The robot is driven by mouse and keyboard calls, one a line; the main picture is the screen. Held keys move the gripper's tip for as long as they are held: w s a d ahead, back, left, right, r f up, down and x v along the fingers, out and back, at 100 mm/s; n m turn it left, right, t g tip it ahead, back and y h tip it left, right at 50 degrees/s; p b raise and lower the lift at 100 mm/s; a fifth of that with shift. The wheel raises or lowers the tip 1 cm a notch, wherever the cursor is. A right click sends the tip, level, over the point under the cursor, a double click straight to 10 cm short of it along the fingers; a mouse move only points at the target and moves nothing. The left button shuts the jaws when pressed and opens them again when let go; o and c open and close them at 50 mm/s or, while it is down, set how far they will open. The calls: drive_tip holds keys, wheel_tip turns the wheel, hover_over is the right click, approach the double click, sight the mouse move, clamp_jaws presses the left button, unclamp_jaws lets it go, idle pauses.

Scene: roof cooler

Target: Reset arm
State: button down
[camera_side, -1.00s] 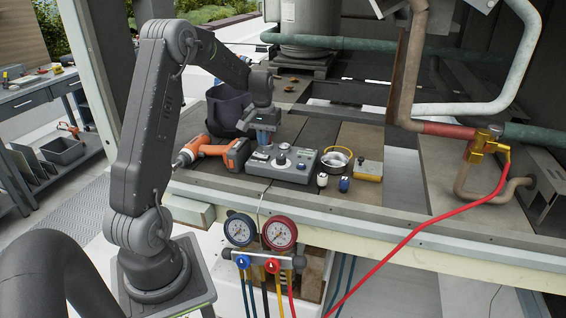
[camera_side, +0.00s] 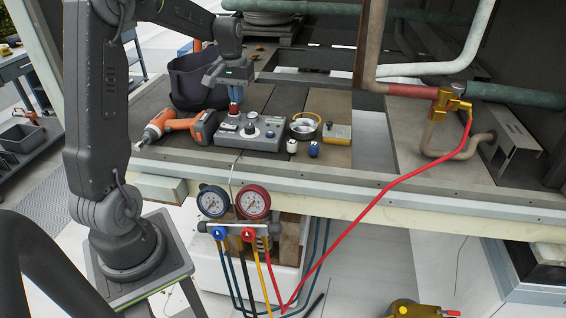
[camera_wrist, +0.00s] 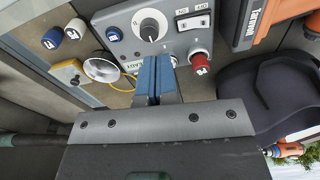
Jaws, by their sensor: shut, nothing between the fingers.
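My gripper (camera_side: 235,94) hangs over the back left of a grey control box (camera_side: 258,140), its blue fingertips pointing down. In the wrist view the blue fingers of my gripper (camera_wrist: 155,72) are pressed together with nothing between them. The control box (camera_wrist: 122,28) there shows a large round dial, a rocker switch and a red knob (camera_wrist: 200,62). The red knob is right of the fingertips in that view. Part of the box is hidden behind the fingers.
An orange drill (camera_side: 182,126) lies left of the box, with a dark bucket (camera_side: 197,82) behind. A gauge set (camera_side: 233,203) hangs below the front edge. Pipes rise at right.

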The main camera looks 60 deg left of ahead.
drive_tip(key=s+d+r+m+t, duration=0.15)
drive_tip(key=d+r, duration=0.35)
drive_tip(key=d, duration=0.5)
drive_tip(key=s+d+r+m+t, duration=0.1)
drive_tip(key=s+d+m+t, duration=0.2)
drive_tip(key=s+d, duration=1.2)
drive_tip(key=d+m, duration=0.3)
drive_tip(key=shift+d+r+t, duration=0.2)
drive_tip(key=shift+r+t, duration=0.1)
drive_tip(key=shift+t, duration=0.05)
